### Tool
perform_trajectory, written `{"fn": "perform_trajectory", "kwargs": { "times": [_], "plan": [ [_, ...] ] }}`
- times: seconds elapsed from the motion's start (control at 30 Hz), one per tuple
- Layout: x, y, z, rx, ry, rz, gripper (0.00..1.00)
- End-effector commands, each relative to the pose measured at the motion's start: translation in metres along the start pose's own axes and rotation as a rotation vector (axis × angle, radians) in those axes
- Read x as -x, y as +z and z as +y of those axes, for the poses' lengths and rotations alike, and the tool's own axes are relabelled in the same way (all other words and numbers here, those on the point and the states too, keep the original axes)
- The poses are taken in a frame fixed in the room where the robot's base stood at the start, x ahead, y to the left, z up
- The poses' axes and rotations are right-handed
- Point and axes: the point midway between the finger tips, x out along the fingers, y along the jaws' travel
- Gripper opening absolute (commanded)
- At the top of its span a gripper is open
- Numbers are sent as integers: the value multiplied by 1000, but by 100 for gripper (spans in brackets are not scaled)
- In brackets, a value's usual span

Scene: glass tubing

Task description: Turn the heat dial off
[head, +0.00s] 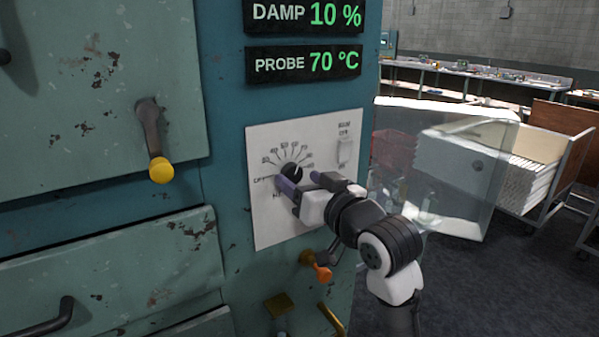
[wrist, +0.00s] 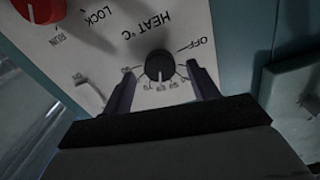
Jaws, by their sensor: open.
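The heat dial is a black round knob (head: 292,171) with a white pointer line, on a white panel (head: 262,226) with numbers and an OFF mark around it. In the wrist view the dial (wrist: 159,65) sits between my two fingers, under the words HEAT °C; its white line points toward the numbers, away from OFF. My gripper (head: 300,184) is open at the panel, with one finger on each side of the dial in the wrist view (wrist: 162,88). I cannot tell whether either finger touches it. In the head view my gripper hides the panel's lower right part.
A red knob (wrist: 40,8) marked LOCK and RUN is near the dial. A white switch (head: 345,151) is at the panel's upper right. An orange-handled valve (head: 322,272) is below. A yellow-tipped lever (head: 160,169) is left. Displays read DAMP 10 % and PROBE 70 °C (head: 304,64).

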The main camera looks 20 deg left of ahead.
Motion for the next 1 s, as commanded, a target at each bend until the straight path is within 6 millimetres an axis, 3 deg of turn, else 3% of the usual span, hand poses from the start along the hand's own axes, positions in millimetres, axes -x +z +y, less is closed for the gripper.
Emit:
{"fn": "perform_trajectory", "kwargs": {
  "times": [0.17, 0.47, 0.8, 1.0],
  "plan": [
    [-13, 0, -1, 0, -1, -1, 59],
    [-14, 0, 0, 1, 0, 0, 58],
    [-14, 0, 0, 1, 0, 1, 15],
    [-14, 1, 0, 15, 0, 1, 15]
  ]
}}
